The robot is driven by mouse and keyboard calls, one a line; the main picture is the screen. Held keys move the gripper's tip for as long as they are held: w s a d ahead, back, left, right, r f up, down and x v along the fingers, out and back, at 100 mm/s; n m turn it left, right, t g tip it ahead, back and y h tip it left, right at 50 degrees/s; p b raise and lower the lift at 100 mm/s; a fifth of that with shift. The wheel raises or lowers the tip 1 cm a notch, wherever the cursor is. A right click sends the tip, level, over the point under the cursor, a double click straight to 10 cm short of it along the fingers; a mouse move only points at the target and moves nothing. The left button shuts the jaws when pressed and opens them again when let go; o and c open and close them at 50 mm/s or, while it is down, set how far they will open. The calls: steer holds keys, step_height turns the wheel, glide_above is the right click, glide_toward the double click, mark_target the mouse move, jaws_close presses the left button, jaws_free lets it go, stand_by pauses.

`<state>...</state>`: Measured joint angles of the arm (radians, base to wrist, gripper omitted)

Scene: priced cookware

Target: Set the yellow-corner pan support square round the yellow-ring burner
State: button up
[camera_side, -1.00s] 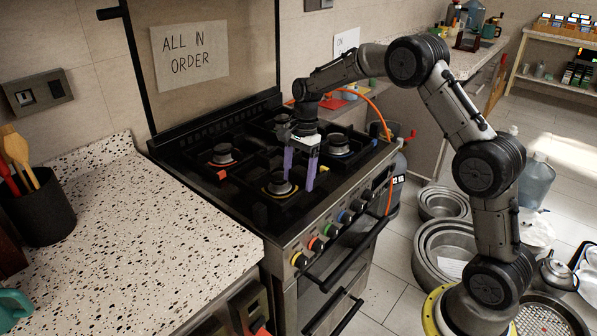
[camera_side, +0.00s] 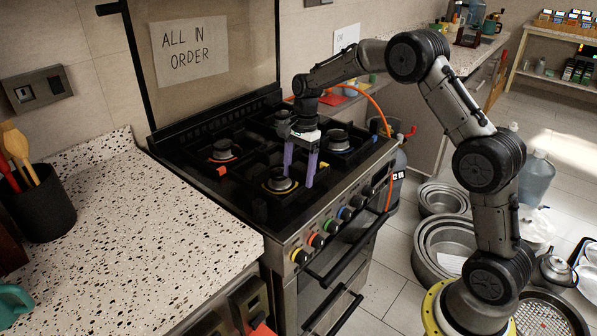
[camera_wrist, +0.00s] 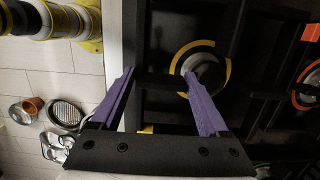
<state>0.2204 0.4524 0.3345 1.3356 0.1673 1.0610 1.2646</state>
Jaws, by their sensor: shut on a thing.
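The yellow-ring burner (camera_side: 280,183) is at the front left of the black hob, and its ring and round cap also show in the wrist view (camera_wrist: 223,70). My gripper (camera_side: 298,179) is just right of that burner, with purple fingers pointing down. In the wrist view its fingers (camera_wrist: 160,78) are spread either side of a dark bar of the black pan support (camera_wrist: 158,83) and are shut on it. A yellow corner mark (camera_wrist: 147,129) shows near the fingers. The support's full outline blends into the black hob, so I cannot tell whether it sits square or touches down.
An orange-ring burner (camera_side: 222,151) stands behind left, with an orange corner mark (camera_side: 221,171) beside it. Another burner (camera_side: 338,142) is at the right. Coloured knobs (camera_side: 316,242) line the hob's front. An orange hose (camera_side: 376,108) hangs behind my gripper.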

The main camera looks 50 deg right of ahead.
steer(key=shift+f, duration=0.55)
stand_by(1.4)
steer(key=shift+r, duration=1.9)
steer(key=shift+f, duration=0.1)
steer(key=shift+f, duration=1.2)
steer(key=shift+f, duration=0.6)
stand_by(2.3)
